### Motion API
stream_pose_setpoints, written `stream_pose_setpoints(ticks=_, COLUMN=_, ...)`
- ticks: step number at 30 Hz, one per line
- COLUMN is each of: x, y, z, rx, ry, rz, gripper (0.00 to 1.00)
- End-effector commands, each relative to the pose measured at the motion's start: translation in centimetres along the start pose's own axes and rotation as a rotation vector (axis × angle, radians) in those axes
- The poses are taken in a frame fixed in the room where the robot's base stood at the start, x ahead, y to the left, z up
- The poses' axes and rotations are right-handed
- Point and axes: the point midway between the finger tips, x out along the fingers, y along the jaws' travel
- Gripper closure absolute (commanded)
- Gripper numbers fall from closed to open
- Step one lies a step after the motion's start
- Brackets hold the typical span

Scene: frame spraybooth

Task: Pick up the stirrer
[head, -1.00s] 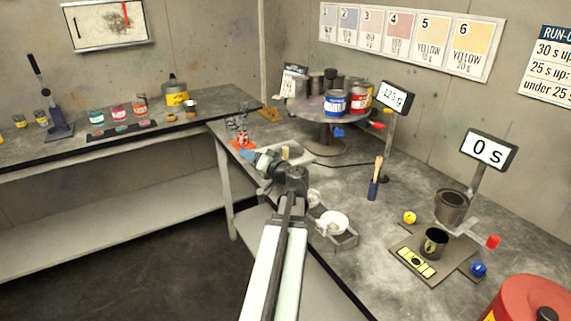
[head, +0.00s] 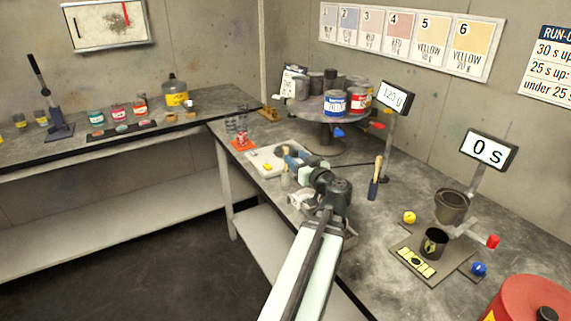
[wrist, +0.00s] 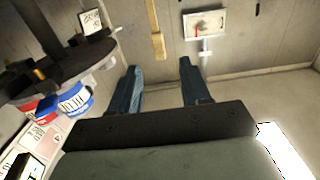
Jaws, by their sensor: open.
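A slim upright stick with a wooden top and a dark blue lower part (head: 376,178) stands on the bench; it may be the stirrer, though I cannot tell for sure. My gripper (head: 292,157) is to its left, over the pale tray, and apart from it. In the wrist view my gripper (wrist: 165,88) has its two blue fingers spread with nothing between the tips. A wooden stick (wrist: 155,28) shows beyond them, entering from the top edge; I cannot tell whether it is the same stick.
A turntable with cans (head: 335,105) stands behind my gripper. A pale tray (head: 255,157) lies on the bench under it. A display on a post (head: 397,97) stands behind the stick. A black cup (head: 434,243) and a red drum (head: 530,303) are at the right.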

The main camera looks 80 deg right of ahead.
Motion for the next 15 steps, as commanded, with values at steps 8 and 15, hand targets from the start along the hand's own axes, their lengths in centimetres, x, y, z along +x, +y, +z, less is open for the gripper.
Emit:
stream_pose_setpoints(ticks=8, x=1.6, y=0.1, z=0.1, rx=-0.008, ry=-0.002, rz=0.000, gripper=0.53)
stream_pose_setpoints(ticks=15, x=4.6, y=0.1, z=0.1, rx=-0.007, ry=-0.002, rz=-0.002, gripper=0.53)
